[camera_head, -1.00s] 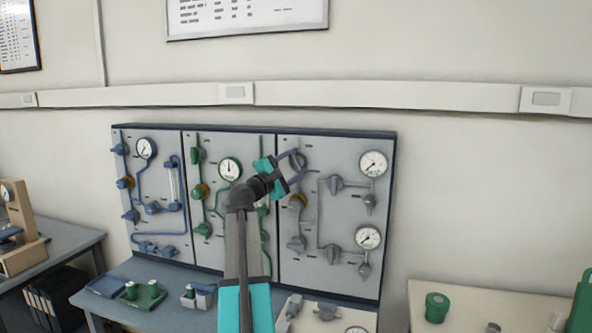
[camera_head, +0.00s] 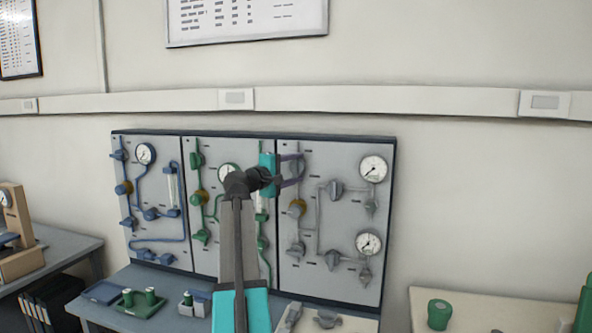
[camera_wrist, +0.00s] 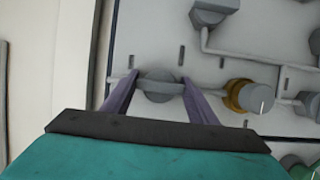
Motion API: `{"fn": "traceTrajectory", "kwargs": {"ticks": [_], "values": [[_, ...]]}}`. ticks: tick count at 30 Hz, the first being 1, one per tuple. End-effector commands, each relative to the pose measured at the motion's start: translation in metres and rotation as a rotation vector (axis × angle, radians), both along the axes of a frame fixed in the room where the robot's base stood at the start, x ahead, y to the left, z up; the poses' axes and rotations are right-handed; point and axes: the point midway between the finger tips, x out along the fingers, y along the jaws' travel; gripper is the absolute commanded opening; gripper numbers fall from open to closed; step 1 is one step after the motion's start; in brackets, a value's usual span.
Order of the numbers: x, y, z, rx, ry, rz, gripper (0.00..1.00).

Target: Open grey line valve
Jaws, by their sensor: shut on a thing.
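The grey line runs over the right-hand panel (camera_head: 345,270) on the wall board. Its top valve (camera_wrist: 160,88) is a round grey knob with a bar handle. My gripper (camera_head: 303,170) reaches the upper left of that panel and is shut on this valve. In the wrist view one purple finger lies on each side of the knob, and my gripper (camera_wrist: 160,78) faces the panel.
A brass regulator (camera_head: 297,208) sits just below the held valve, with another grey valve (camera_head: 296,249) under it. Two gauges (camera_head: 373,169) are on the right. The green panel (camera_head: 213,150) lies close left. A bench (camera_head: 165,300) with small parts stands below.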

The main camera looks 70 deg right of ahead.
Motion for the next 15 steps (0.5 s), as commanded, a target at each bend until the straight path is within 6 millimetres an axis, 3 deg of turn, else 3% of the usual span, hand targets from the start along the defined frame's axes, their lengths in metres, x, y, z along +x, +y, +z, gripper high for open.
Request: {"fn": "traceTrajectory", "kwargs": {"ticks": [6,7,9,15], "values": [[-0.0023,0.0014,-0.0046,0.007,-0.007,-0.007,0.31],[-0.0023,0.0014,-0.0045,0.007,-0.007,-0.007,0.58],[-0.0020,0.0014,-0.0040,0.005,-0.006,-0.006,0.70],[-0.0011,0.0009,-0.0024,0.004,-0.004,-0.004,0.72]]}}
